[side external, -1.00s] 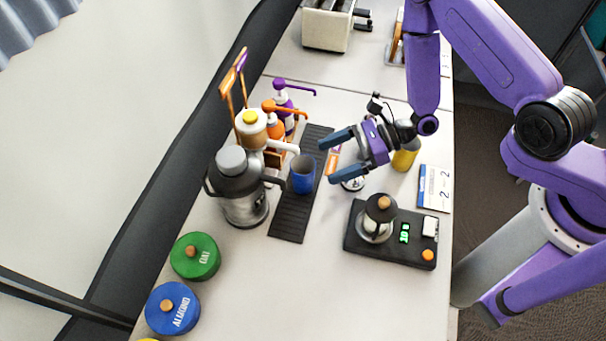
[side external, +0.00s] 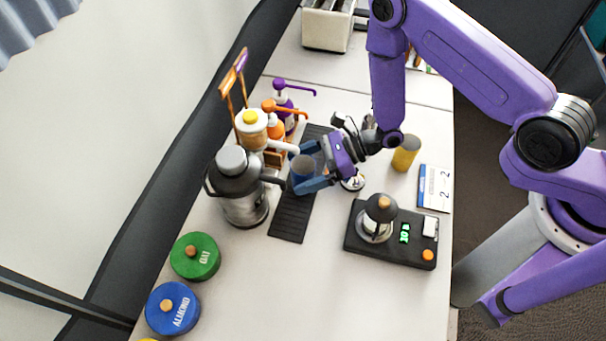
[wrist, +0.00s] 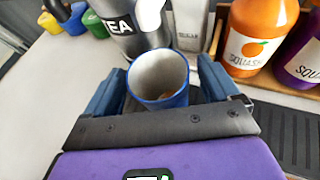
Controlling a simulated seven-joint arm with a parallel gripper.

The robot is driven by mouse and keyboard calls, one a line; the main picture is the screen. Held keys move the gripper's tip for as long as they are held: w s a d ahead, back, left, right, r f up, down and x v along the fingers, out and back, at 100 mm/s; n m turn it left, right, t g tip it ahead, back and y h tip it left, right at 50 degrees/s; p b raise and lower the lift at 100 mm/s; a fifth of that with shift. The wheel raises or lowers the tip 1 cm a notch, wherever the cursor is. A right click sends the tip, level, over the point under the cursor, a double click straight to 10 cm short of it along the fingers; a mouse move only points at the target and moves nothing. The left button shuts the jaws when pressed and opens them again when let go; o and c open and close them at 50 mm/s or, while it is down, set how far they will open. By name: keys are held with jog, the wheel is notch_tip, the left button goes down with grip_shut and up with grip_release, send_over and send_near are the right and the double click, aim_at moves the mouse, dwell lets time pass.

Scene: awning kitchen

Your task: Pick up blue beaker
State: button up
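The blue beaker (side external: 302,172) stands upright on the black ribbed mat (side external: 290,215), beside the steel flask. In the wrist view the beaker (wrist: 158,78) shows its pale inside and blue rim, and it sits between my two blue fingers. My gripper (side external: 308,172) reaches in from the right, with one finger on either side of the beaker. In the wrist view the fingers of my gripper (wrist: 160,90) are spread. Whether either finger touches the beaker is hard to tell.
The steel flask (side external: 240,190) marked TEA is close to the beaker's left. Squash bottles (wrist: 258,35) and pump bottles stand behind. A black scale (side external: 395,250) with a metal pot (side external: 378,220) is at front right. A yellow cup (side external: 405,153) stands right of my gripper.

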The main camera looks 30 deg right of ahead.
jog(key=c, duration=0.9)
jog(key=shift+r, duration=0.1)
